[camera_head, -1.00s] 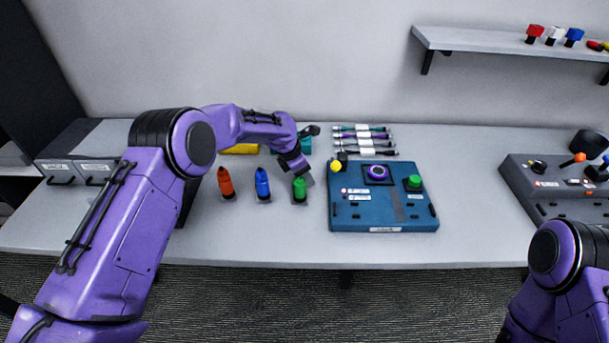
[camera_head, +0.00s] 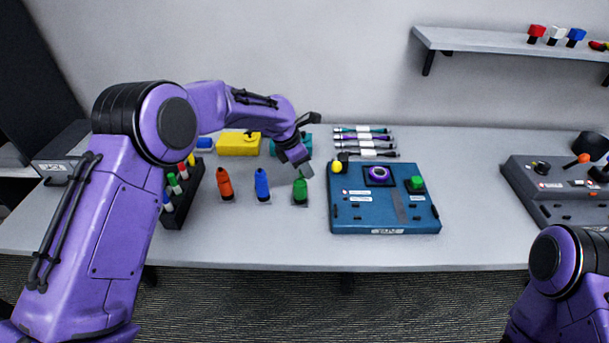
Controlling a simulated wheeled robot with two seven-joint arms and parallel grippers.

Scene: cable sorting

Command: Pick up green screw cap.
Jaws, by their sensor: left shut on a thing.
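The green screw cap (camera_head: 300,190) stands upright on a small base on the table, at the right end of a row with an orange cap (camera_head: 225,186) and a blue cap (camera_head: 262,185). My left gripper (camera_head: 301,171) reaches down from above and is shut on the top of the green cap. Its fingertips are small here and partly hidden by the wrist. My right arm shows at the lower right, but its gripper is out of view.
A blue panel box (camera_head: 360,215) with knobs stands close to the right of the green cap. A black rack (camera_head: 183,205) stands left of the orange cap. A yellow block (camera_head: 238,143) and several cable pieces (camera_head: 365,141) lie behind. The table's front strip is clear.

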